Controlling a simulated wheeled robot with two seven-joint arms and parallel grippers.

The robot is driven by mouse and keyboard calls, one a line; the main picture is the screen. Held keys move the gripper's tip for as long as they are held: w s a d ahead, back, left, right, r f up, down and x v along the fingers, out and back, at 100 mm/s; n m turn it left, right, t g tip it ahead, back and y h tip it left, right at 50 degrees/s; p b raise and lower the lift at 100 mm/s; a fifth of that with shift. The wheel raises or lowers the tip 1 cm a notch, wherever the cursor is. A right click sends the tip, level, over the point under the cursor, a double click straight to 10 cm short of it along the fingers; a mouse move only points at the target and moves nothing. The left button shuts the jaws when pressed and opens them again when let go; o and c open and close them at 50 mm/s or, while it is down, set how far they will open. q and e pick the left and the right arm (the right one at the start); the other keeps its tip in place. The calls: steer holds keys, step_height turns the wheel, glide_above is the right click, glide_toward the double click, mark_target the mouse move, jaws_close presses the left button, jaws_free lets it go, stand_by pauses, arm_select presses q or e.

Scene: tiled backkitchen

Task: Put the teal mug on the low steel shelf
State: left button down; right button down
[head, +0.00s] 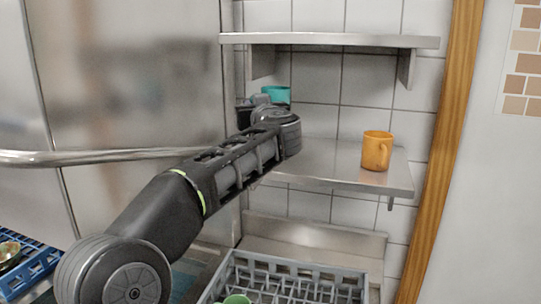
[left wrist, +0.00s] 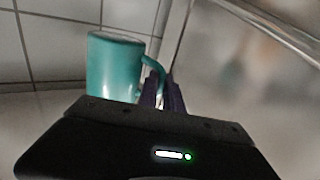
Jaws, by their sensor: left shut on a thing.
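The teal mug (head: 276,94) shows above my left wrist in the head view, by the left end of the low steel shelf (head: 335,165). Its lower part is hidden by my arm. In the left wrist view the teal mug (left wrist: 114,68) looks about upright. My left gripper (left wrist: 163,92) is shut on its handle, at the mug's right side. In the head view the left gripper (head: 256,101) is mostly hidden behind the wrist. I cannot tell whether the mug's base touches the shelf. My right gripper is not in view.
An orange mug (head: 376,151) stands on the right part of the low shelf; the shelf middle is clear. An upper steel shelf (head: 330,40) hangs above. A grey dish rack (head: 362,284) with a green cup (head: 236,299) is below. A steel bar (head: 100,157) crosses at left.

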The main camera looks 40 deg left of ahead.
arm_select(q)
step_height(320, 180, down, 6)
steer(key=shift+f, duration=0.1)
stand_by(0.4)
steer(key=shift+f, duration=1.75)
steer(key=shift+f, duration=0.15)
steer(key=c, duration=1.5)
jaws_free()
